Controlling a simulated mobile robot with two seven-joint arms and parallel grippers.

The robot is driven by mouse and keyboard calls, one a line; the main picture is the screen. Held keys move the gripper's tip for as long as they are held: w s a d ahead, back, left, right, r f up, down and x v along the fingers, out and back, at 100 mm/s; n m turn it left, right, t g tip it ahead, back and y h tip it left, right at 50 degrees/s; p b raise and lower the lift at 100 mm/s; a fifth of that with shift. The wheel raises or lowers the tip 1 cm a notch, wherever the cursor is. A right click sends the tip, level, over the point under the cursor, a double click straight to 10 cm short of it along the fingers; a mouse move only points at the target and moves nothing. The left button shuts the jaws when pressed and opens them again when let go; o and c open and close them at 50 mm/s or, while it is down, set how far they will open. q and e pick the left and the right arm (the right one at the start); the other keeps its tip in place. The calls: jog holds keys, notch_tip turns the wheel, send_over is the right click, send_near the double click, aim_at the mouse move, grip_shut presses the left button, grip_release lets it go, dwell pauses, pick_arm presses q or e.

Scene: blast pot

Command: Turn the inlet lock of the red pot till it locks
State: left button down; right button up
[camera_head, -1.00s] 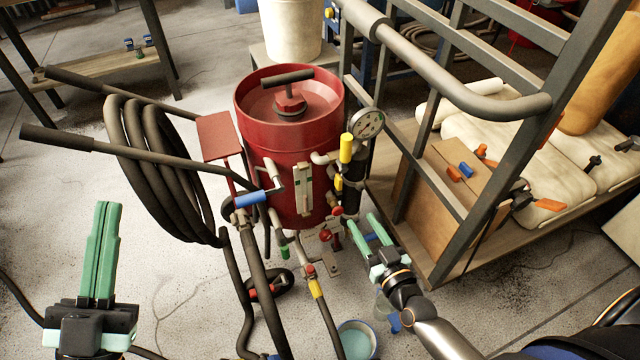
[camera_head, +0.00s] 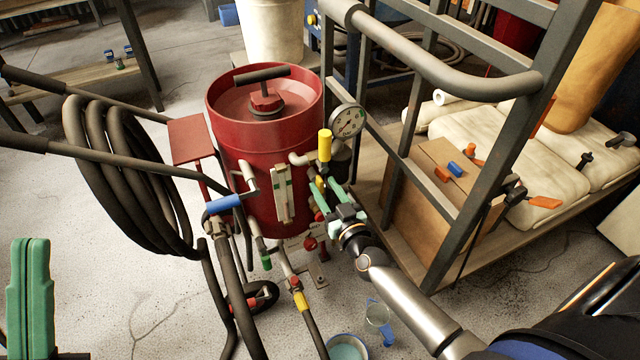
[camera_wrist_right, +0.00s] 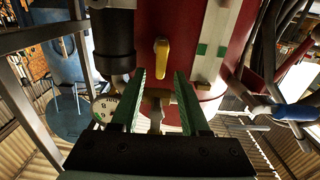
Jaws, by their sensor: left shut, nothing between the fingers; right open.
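The red pot (camera_head: 262,150) stands upright at the centre of the head view, with a black T-handle (camera_head: 262,75) on top. Pipe fittings, a yellow handle (camera_head: 324,145) and a pressure gauge (camera_head: 347,120) are on its right side. My right gripper (camera_head: 327,187) is open beside these fittings, with its fingers toward the pot. In the right wrist view, a yellow lever (camera_wrist_right: 162,56) shows just beyond the open fingers (camera_wrist_right: 160,76), and a metal fitting (camera_wrist_right: 156,98) shows between them. I cannot tell which fitting is the inlet lock. My left gripper (camera_head: 28,290) is shut and empty, far from the pot.
A coiled black hose (camera_head: 125,180) hangs left of the pot, near the cart handles. A grey metal rack (camera_head: 440,185) with a cardboard box (camera_head: 430,195) stands close on the right. Hoses and a round teal-filled container (camera_head: 347,348) are on the floor in front.

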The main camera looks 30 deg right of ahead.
aim_at(322, 184)
jog(key=shift+w+b, duration=0.3)
jog(key=shift+w, duration=1.25)
grip_shut()
